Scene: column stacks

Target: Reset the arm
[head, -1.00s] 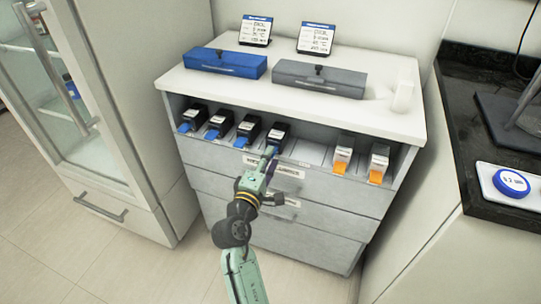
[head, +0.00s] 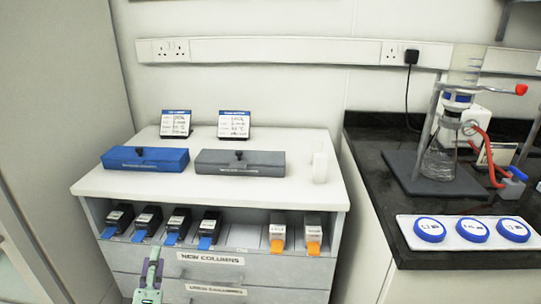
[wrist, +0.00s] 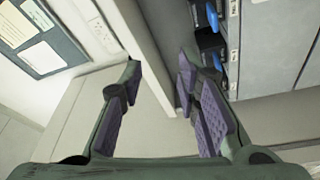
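My gripper (wrist: 160,92) shows in the wrist view with its two purple-padded fingers apart and nothing between them. In the head view my green arm end (head: 148,290) is at the bottom left, in front of the drawer cabinet (head: 245,262). The fingertips are hard to make out there. The open shelf holds several black columns with blue tabs (head: 147,222) on the left and two white ones with orange tabs (head: 313,232) on the right. The wrist view shows blue tabs (wrist: 212,17) at the upper right, apart from the fingers.
A blue box (head: 145,159) and a grey box (head: 240,163) sit on the cabinet top, with two sign cards behind. A dark counter (head: 378,205) at the right bears a flask (head: 440,155) on a stand and a tray of blue-rimmed discs (head: 471,230). A tall cabinet stands left.

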